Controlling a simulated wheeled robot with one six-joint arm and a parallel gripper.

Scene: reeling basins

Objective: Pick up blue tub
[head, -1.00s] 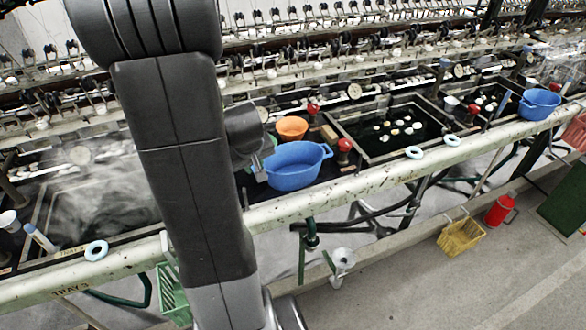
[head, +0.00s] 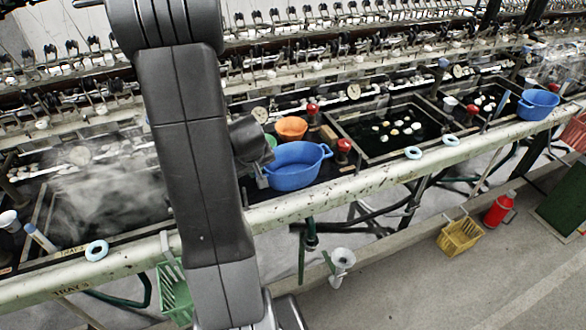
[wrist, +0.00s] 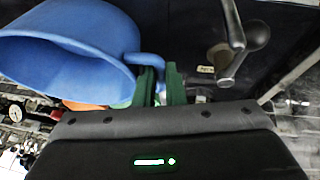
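The blue tub (head: 292,176) sits upright at the front edge of the basin bench, left of a red knob, in the head view. In the wrist view the tub (wrist: 65,50) fills the upper left, with its side handle reaching toward my fingers. My gripper (head: 262,177) is at the tub's left handle, partly hidden by my arm in the head view. In the wrist view my gripper's green fingers (wrist: 161,82) stand close together with the blue handle between them, and they look shut on it.
An orange bowl (head: 291,128) stands just behind the tub, with a green item beside it. Another blue tub (head: 538,104) stands far right. Red knobs (head: 344,146) and pale blue rings (head: 413,152) line the bench. A yellow basket (head: 460,236) and red container (head: 498,208) are on the floor.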

